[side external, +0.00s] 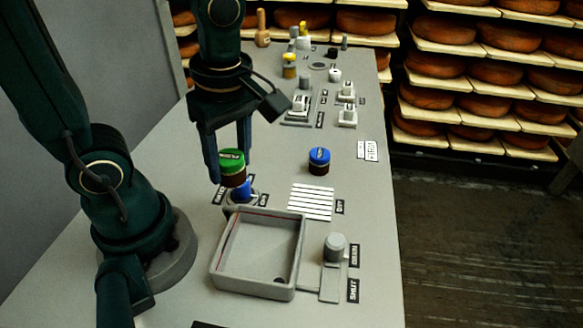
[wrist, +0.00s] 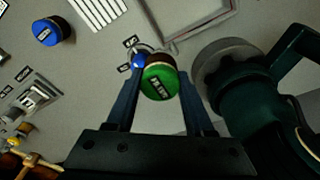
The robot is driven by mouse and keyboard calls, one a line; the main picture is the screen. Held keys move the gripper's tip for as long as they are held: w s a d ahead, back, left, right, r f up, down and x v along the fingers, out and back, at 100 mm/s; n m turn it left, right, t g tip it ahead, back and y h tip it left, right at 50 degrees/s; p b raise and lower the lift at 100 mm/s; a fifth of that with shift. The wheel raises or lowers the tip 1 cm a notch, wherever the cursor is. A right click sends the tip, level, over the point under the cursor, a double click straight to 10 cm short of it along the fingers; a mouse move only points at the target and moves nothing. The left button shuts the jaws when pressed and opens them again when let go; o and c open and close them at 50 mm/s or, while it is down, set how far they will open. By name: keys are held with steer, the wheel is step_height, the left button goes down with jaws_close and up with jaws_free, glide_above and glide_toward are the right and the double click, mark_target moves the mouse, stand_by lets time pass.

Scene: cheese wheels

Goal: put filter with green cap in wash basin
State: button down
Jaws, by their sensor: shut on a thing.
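The filter with the green cap (side external: 232,161) has a dark brown body and is held between my gripper's fingers. My gripper (side external: 230,168) is shut on it, above the blue-topped spot with small labels, behind the basin. In the wrist view the green cap (wrist: 159,82) sits between the two fingertips (wrist: 160,75). The wash basin (side external: 300,243) is a grey square tray with a dark drain hole and a red line inside its left wall. It is empty. Its corner also shows in the wrist view (wrist: 205,25). My gripper is outside the basin.
A filter with a blue cap (side external: 319,159) stands to the right, near a white slatted rack (side external: 311,202). A grey knob (side external: 335,247) stands right of the basin. Small fixtures (side external: 298,105) fill the far table. Cheese shelves (side external: 480,70) stand behind.

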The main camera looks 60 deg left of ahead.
steer(key=d+f, duration=0.1)
steer(key=d, duration=0.2)
steer(key=d+f, duration=0.2)
steer(key=d, duration=0.1)
steer(key=d+f, duration=0.2)
steer(key=shift+s+d+f, duration=0.15)
steer(key=shift+s+d, duration=0.2)
steer(key=shift+d, duration=0.05)
steer(key=shift+f, duration=2.05)
steer(key=shift+c, duration=1.4)
jaws_free()
steer(key=shift+f, duration=0.15)
